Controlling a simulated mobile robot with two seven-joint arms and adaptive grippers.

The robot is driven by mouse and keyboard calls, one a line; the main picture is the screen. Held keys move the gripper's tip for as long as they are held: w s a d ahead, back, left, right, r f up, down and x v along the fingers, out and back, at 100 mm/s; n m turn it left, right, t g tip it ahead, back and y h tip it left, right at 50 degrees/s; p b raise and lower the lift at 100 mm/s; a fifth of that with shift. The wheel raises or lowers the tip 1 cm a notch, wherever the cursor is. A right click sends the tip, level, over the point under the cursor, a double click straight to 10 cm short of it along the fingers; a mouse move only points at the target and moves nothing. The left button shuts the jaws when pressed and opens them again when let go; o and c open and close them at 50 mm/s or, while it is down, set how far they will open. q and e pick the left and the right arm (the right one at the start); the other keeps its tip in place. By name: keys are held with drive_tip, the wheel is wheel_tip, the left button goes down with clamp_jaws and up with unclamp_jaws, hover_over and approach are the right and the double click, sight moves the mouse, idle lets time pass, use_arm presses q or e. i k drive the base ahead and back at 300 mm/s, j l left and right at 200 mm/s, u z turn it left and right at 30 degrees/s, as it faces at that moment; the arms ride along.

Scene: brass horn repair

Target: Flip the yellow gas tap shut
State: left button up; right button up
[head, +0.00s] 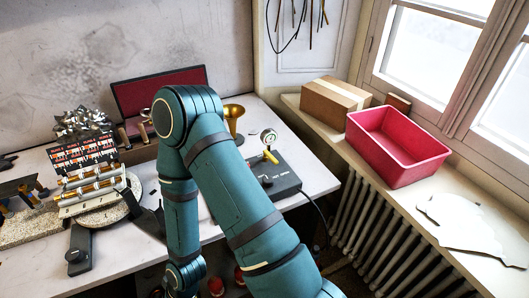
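The yellow gas tap (271,156) stands on the dark box (275,180) at the right end of the workbench. Its lever looks tilted, but I cannot tell its exact setting. A small round gauge (269,136) rises just behind it. My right arm comes up from the bottom, bends left of the tap and folds down again, covering the bench middle. A dark forked shape beside its forearm may be the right gripper, mostly hidden; I cannot make out its fingers. It is well left of the tap. My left gripper is not in view.
A brass horn bell (233,112) stands behind my arm, left of the tap. A red-lined case (158,90) is at the back. Valve parts (92,187) and a round turntable are at left. A cardboard box (335,98) and pink bin (398,146) sit on the sill.

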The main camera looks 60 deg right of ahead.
sight(267, 155)
drive_tip(key=j+z, duration=0.15)
drive_tip(key=z, duration=0.25)
drive_tip(key=i+j+z, duration=0.1)
drive_tip(key=z, duration=0.25)
drive_tip(key=j+z, duration=0.2)
drive_tip(key=z, duration=0.2)
drive_tip(key=k+l+z, duration=0.15)
drive_tip(key=z, duration=0.7)
drive_tip(key=i+l+z, duration=0.1)
drive_tip(key=z, duration=0.25)
drive_tip(key=i+z, duration=0.15)
drive_tip(key=z, duration=0.25)
drive_tip(key=i+l+z, duration=0.15)
drive_tip(key=i+z, duration=0.15)
drive_tip(key=i+u, duration=0.2)
drive_tip(key=u, duration=0.2)
drive_tip(key=i+l+u, duration=0.15)
drive_tip(key=u, duration=0.25)
